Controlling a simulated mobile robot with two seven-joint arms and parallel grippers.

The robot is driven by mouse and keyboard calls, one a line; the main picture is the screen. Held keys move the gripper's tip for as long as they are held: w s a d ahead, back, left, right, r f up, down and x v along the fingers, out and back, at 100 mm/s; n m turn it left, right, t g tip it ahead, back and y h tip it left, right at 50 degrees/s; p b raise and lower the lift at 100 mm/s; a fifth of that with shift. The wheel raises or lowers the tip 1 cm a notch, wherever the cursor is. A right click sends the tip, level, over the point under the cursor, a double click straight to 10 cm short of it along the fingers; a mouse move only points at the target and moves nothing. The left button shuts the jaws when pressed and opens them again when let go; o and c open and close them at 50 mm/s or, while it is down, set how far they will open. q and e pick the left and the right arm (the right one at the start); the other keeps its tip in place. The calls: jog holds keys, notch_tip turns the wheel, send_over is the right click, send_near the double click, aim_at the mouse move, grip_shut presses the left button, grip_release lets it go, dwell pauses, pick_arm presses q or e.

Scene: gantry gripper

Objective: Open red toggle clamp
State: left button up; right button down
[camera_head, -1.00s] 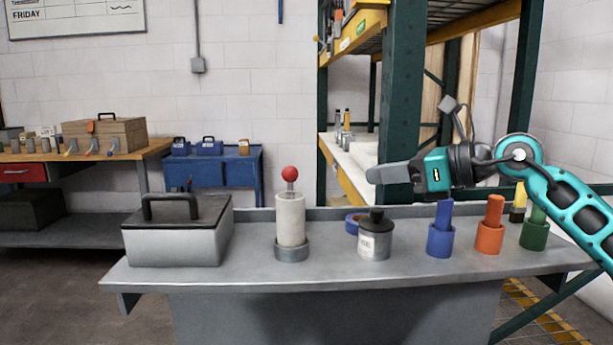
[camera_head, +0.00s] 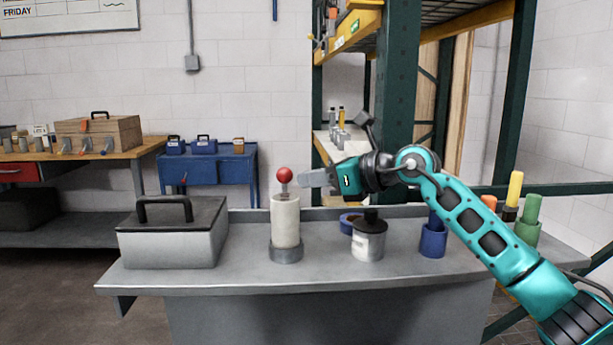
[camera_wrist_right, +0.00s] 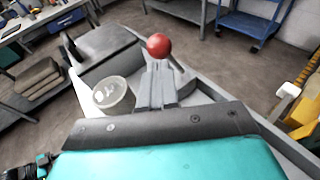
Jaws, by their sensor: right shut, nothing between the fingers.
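A red ball (camera_head: 284,174) on a thin stem stands above a pale upright cylinder (camera_head: 285,222) set in a grey ring on the near bench. My right gripper (camera_head: 304,178) is shut and empty, just right of the ball at about its height. In the right wrist view the ball (camera_wrist_right: 158,46) shows just beyond my shut fingertips (camera_wrist_right: 159,68); I cannot tell if they touch. On the back-left bench stand several small grey pieces with coloured tips, one reddish (camera_head: 85,146); they are too small to make out as clamps. My left gripper is out of view.
A grey box with a dark lid (camera_head: 172,240) stands left on the near bench (camera_head: 320,275). A lidded canister (camera_head: 368,240), a blue cup (camera_head: 433,240) and a green one (camera_head: 529,230) stand to the right, partly behind my arm. A dark green rack post (camera_head: 398,90) rises behind.

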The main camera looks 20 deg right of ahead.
jog(key=shift+w+a, duration=0.45)
jog(key=shift+w, duration=0.15)
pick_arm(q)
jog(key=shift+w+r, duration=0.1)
